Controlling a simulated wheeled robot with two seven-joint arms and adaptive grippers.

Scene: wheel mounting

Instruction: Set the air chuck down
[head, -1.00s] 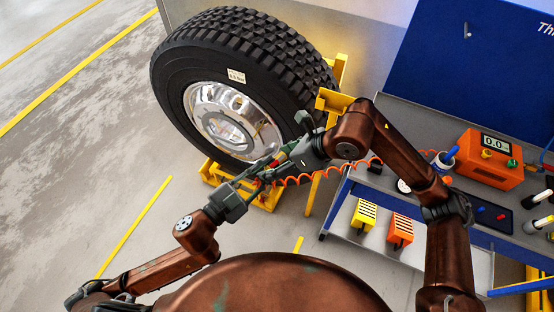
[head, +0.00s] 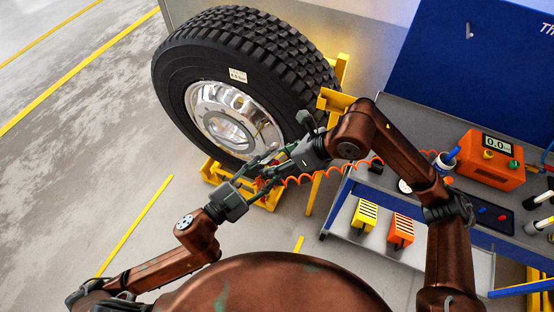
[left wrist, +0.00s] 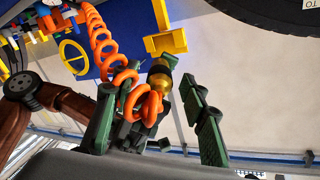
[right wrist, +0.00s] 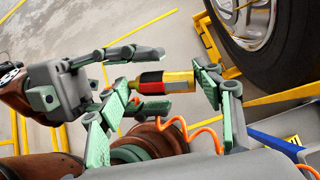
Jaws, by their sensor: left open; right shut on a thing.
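The air chuck (right wrist: 165,82), with a brass end and a red and black body, sits between the fingers of my right gripper (right wrist: 172,108), which is shut on it. Its orange coiled hose (right wrist: 205,133) hangs from it. My left gripper (head: 250,172) is open close beside the right gripper (head: 283,157), in front of the wheel. In the left wrist view the brass end of the chuck (left wrist: 160,82) and hose loops show between the open left fingers (left wrist: 155,122). In the head view the chuck is mostly hidden by the fingers.
A large wheel (head: 262,55) with a shiny rim stands on a yellow stand (head: 338,100) behind the grippers. At right is a grey bench (head: 405,125) with an orange gauge box (head: 488,160) and tools. Yellow and orange blocks (head: 400,230) lie on its lower shelf.

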